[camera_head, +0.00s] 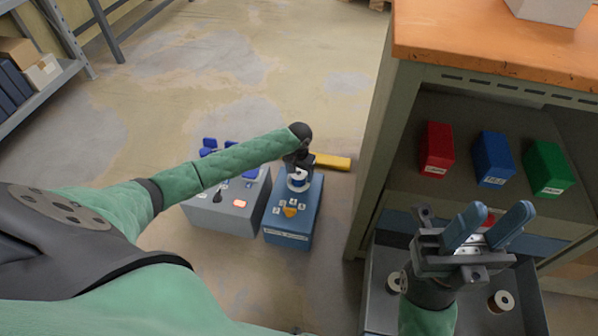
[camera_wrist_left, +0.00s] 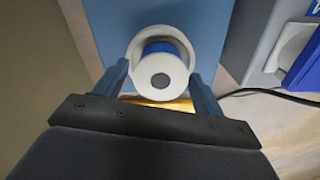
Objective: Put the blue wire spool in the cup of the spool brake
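The blue wire spool (camera_wrist_left: 160,75) has white flanges and shows in the left wrist view between the fingers of my left gripper (camera_wrist_left: 161,78). Both fingers lie close against the sides of its near flange. The white round cup (camera_wrist_left: 192,36) of the spool brake is around and behind the spool; I cannot tell how deep the spool sits in it. In the head view the blue spool brake (camera_head: 289,237) stands on the floor, with my left gripper (camera_head: 298,162) just over its cup (camera_head: 298,186). My right gripper (camera_head: 490,228) is open in front of the cabinet.
A grey socket box (camera_head: 228,217) with blue switches stands left of the brake. A yellow bar (camera_head: 331,162) lies behind it. The cabinet (camera_head: 372,150) holds red, blue and green boxes. A grey tray with loose spools (camera_head: 501,301) is below my right gripper.

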